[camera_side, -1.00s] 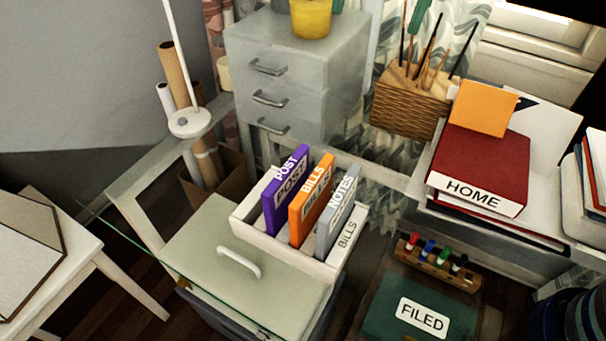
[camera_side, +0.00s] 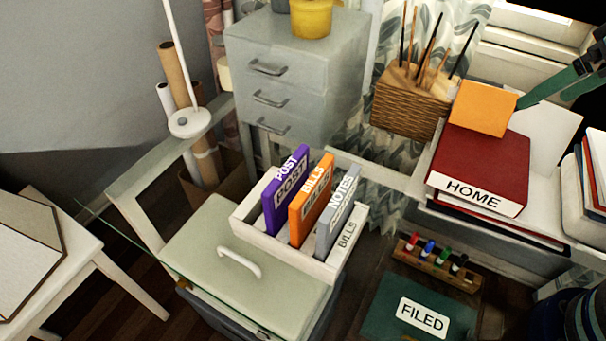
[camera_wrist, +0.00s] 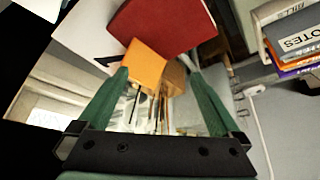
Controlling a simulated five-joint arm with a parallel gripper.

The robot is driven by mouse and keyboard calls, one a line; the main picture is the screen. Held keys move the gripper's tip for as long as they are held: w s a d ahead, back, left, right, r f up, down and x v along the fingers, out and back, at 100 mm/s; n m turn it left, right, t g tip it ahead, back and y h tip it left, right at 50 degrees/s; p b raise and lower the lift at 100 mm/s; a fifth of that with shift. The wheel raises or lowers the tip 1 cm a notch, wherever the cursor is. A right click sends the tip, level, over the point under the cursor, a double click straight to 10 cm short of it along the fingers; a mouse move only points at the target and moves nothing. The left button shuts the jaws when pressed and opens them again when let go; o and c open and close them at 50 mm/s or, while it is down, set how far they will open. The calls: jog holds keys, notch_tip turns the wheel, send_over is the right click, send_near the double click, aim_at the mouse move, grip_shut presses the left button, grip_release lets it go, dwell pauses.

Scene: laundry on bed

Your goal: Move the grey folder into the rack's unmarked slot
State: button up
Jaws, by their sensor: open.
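The grey folder (camera_side: 338,212) labelled NOTES stands, leaning a little, at the right end of the white rack (camera_side: 285,253). A purple POST folder (camera_side: 285,190) and an orange BILLS folder (camera_side: 311,200) stand to its left. The rack's right end wall carries a BILLS label; its slot floors are hidden. The grey folder also shows at the upper right of the wrist view (camera_wrist: 296,36). My gripper (camera_wrist: 158,74) is open, its green fingers apart with nothing held between them. In the side view its fingers (camera_side: 550,88) are at the upper right, far from the rack, by an orange box.
The orange box (camera_side: 483,108) lies on a red HOME binder (camera_side: 482,165) on the right. A wicker pen holder (camera_side: 408,103) and grey drawers (camera_side: 290,60) stand behind the rack.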

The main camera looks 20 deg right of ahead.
jog(key=shift+s+f, duration=0.1)
dwell(0.3)
jog(key=c, duration=0.7)
jog(key=shift+c, duration=0.2)
